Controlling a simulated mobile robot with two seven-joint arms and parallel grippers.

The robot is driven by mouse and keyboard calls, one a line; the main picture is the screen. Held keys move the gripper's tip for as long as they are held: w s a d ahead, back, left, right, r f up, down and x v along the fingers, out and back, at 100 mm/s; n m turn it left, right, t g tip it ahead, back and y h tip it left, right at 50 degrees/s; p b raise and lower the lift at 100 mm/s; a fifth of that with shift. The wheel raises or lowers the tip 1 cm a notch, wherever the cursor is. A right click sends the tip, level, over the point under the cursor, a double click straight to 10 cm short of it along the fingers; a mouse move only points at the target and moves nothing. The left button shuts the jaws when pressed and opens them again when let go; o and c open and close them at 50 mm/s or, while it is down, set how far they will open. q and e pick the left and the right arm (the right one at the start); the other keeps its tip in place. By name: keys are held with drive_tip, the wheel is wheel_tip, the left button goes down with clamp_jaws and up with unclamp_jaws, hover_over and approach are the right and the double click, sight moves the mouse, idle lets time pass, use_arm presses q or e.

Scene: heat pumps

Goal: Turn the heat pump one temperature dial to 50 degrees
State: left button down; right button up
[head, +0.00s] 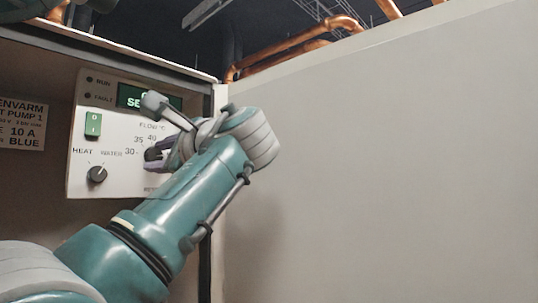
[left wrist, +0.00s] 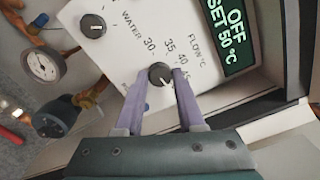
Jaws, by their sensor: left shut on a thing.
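The heat pump one control panel (head: 80,150) is a white plate inside a grey cabinet. Its flow temperature dial (left wrist: 160,74) is a dark round knob with a light pointer, in the left wrist view, ringed by numbers from 30 upward. The pointer is toward the lower right, near the high end of the scale partly covered by a finger. The green display (left wrist: 232,32) reads OFF and SET 50 °C. My left gripper (left wrist: 161,76) is shut on the dial, one purple finger on each side. In the head view the gripper (head: 153,158) hides the dial.
A heat/water selector knob (head: 97,174) and a green switch (head: 93,124) sit left of the dial. A label plate (head: 20,124) is at the far left. A gauge (left wrist: 43,65) and pipework show in the wrist view.

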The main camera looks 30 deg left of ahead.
idle(0.3)
use_arm(q)
drive_tip(key=c, duration=0.5)
unclamp_jaws()
drive_tip(key=b+v, duration=0.7)
drive_tip(key=v, duration=0.3)
drive_tip(key=shift+b, duration=0.4)
